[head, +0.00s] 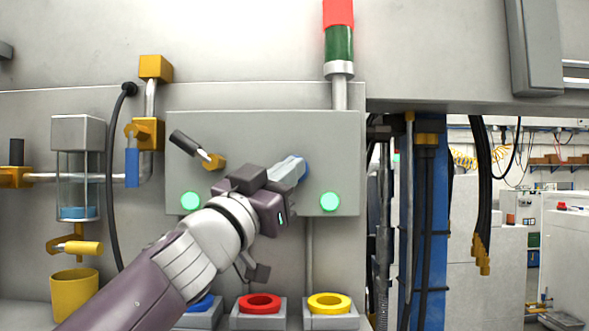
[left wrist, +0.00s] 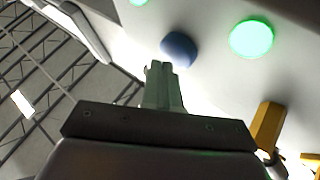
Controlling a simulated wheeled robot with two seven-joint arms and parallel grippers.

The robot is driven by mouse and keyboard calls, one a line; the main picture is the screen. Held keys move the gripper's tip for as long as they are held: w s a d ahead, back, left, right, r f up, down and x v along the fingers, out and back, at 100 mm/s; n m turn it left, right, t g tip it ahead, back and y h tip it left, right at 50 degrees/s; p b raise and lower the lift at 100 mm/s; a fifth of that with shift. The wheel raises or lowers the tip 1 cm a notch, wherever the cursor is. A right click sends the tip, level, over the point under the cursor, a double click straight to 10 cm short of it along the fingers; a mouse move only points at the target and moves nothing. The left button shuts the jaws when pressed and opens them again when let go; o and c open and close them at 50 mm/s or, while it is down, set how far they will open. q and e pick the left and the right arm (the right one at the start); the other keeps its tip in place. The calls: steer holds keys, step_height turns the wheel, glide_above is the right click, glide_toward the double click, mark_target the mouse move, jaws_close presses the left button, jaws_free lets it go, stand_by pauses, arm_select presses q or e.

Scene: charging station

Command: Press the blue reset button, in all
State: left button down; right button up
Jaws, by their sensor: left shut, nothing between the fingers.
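A round blue button (head: 305,169) sits on the grey panel box (head: 270,127), between two lit green lamps, and is partly hidden behind my left gripper. The button also shows in the left wrist view (left wrist: 180,48), just beyond the fingertips. My left gripper (head: 296,168) is shut and empty, its fingertips at or very close to the button. I cannot tell whether they touch it or whether it is pushed in. My right gripper is in neither view.
Green lamps (head: 191,202) (head: 330,203) flank the button. A black-and-orange lever (head: 212,160) sticks out at the upper left. Red (head: 260,303) and yellow (head: 329,302) rings sit below, with a blue one (head: 203,304) partly behind my arm. A signal tower (head: 339,45) stands above.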

arm_select(q)
steer(key=shift+w+p, duration=0.3)
steer(key=shift+w, duration=0.15)
stand_by(0.4)
steer(key=shift+s, duration=0.15)
steer(key=shift+s+f, duration=0.1)
steer(key=shift+s, duration=0.5)
steer(key=shift+s, duration=0.1)
steer(key=shift+s+b, duration=0.6)
steer(key=shift+s, duration=1.9)
steer(key=shift+w, duration=0.15)
